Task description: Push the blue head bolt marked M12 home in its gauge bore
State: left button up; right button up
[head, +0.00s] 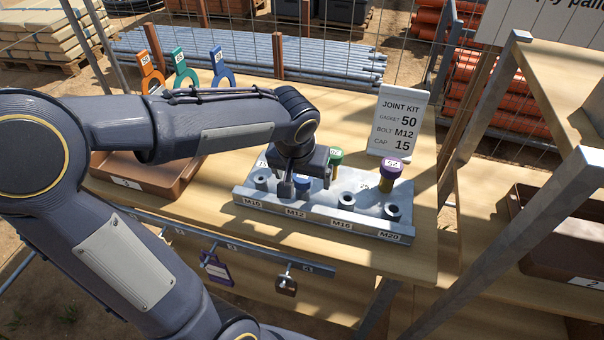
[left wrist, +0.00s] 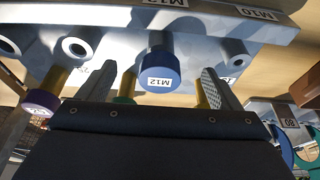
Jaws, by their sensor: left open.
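The blue head bolt marked M12 (left wrist: 160,72) stands head up in the gauge block's front row, at the M12 label. Its head shows close to the grey collar; I cannot tell how deep it sits. In the head view only a bit of blue (head: 303,184) shows under my gripper. The grey gauge block (head: 270,204) carries M10, M12, M16 and M20 labels. My left gripper (head: 305,181) is open over the M12 place, its fingers apart on either side of the blue head in the left wrist view (left wrist: 158,85), with no visible grip. My right gripper is not in view.
Green (head: 336,156) and purple (head: 391,168) head bolts stand in the block's back row. Empty-looking collars flank the blue bolt. A Joint Kit sign (head: 398,120) stands behind. A brown tray (head: 150,178) lies left, and tags hang from the front rail (head: 240,247).

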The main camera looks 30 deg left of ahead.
pick_arm(q)
jog(key=p+v, duration=0.4)
jog(key=v, duration=0.3)
jog(key=shift+p, duration=0.4)
